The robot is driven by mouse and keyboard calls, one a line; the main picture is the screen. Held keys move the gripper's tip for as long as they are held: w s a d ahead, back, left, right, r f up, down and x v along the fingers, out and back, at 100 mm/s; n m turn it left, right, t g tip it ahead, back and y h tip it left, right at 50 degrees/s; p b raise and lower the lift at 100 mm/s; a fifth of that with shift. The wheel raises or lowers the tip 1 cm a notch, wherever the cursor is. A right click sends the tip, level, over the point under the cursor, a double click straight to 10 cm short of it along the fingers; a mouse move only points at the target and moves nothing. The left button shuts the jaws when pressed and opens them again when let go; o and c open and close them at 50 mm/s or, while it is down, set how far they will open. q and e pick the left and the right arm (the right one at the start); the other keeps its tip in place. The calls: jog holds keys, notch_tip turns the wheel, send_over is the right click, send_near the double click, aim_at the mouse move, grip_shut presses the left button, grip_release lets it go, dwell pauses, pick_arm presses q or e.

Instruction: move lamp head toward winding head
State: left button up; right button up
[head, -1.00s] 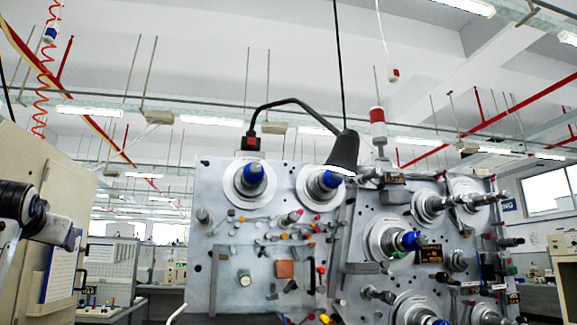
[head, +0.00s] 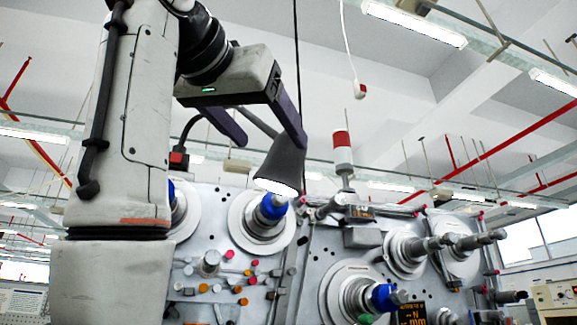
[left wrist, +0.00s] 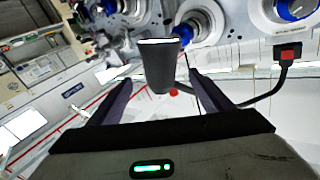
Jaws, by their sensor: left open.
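The lamp head (head: 283,167), a dark cone with a lit white lower rim, hangs from its black bent arm above the winding machine. It also shows in the left wrist view (left wrist: 160,66). My left gripper (head: 268,142) is open, with its two dark fingers reaching to either side of the lamp head. In the left wrist view the lamp head is between and slightly beyond the fingertips (left wrist: 161,80), and gaps show on both sides. A winding head with a blue-capped spindle (head: 266,214) is just below the lamp rim. My right gripper is not in view.
The grey machine panel (head: 215,240) carries several spindles and small knobs. Another blue-capped spindle (head: 384,297) is lower right. A red and white beacon (head: 343,153) stands to the right of the lamp. A black cable hangs close behind the gripper.

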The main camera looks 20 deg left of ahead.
aim_at(285, 160)
pick_arm(q)
jog(key=w+p, duration=0.2)
jog(key=w, duration=0.7)
jog(key=shift+d+p, duration=0.2)
jog(key=shift+p, duration=0.15)
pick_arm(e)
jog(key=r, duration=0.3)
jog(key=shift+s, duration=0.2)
pick_arm(q)
jog(key=shift+c, duration=0.3)
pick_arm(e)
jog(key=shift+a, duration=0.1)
